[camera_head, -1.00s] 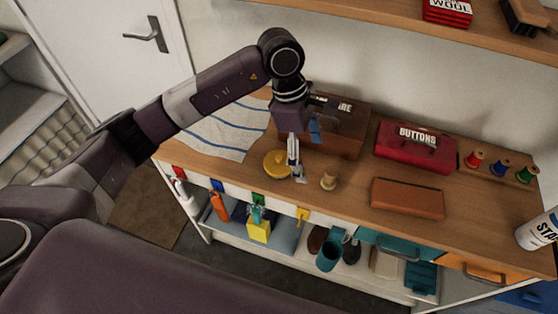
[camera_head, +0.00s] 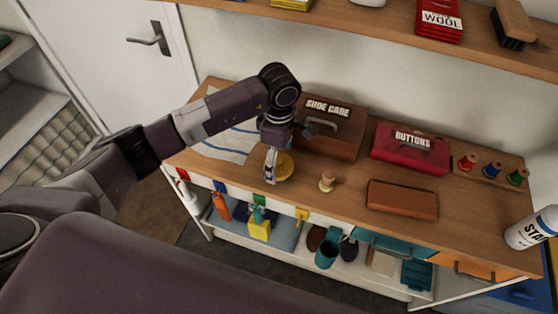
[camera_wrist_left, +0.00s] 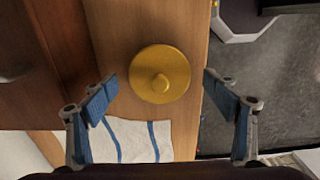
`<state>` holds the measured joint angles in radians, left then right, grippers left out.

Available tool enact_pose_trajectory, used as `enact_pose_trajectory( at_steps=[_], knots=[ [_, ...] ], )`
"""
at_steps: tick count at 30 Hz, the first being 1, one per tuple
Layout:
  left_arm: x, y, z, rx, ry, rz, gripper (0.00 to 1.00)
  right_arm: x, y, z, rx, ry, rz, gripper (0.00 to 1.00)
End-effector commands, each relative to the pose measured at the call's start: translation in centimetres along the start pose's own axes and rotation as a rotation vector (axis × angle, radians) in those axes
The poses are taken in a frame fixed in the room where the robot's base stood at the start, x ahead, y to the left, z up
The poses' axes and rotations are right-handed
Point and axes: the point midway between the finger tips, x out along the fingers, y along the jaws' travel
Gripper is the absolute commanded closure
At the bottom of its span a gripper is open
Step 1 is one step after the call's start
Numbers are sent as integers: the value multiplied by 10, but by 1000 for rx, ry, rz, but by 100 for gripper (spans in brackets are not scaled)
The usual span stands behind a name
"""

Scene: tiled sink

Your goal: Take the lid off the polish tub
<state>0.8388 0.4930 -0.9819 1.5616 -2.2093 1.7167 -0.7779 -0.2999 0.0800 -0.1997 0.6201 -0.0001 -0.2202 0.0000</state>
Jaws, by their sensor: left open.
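The polish tub (camera_head: 286,168) stands on the wooden counter, partly hidden behind my left gripper in the head view. In the left wrist view its round yellow lid (camera_wrist_left: 147,64) with a small knob on top faces the camera; the lid is on and hides what is under it. My left gripper (camera_head: 270,178) is over the counter's front edge by the tub. In the left wrist view its two blue-padded fingers (camera_wrist_left: 163,98) are wide apart with nothing between them, and the lid shows just beyond them. My right gripper is not in view.
A brown shoe care box (camera_head: 322,145) stands behind the tub. A small wooden knobbed piece (camera_head: 327,182) is to its right, then a brown case (camera_head: 402,199) and a red buttons box (camera_head: 410,152). A striped cloth (camera_head: 222,143) lies to the left.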

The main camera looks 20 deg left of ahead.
Motion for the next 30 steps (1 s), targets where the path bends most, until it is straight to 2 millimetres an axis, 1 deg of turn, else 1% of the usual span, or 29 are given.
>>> enact_pose_trajectory(
  at_steps=[6,16,25,30],
  knots=[
    [1,0,0,0,0,1,20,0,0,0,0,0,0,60],
    [1,0,0,0,0,1,57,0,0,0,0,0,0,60],
    [0,1,0,0,0,2,58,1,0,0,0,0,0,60],
    [-11,2,0,-1,0,5,58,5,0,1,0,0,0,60]
  ],
)
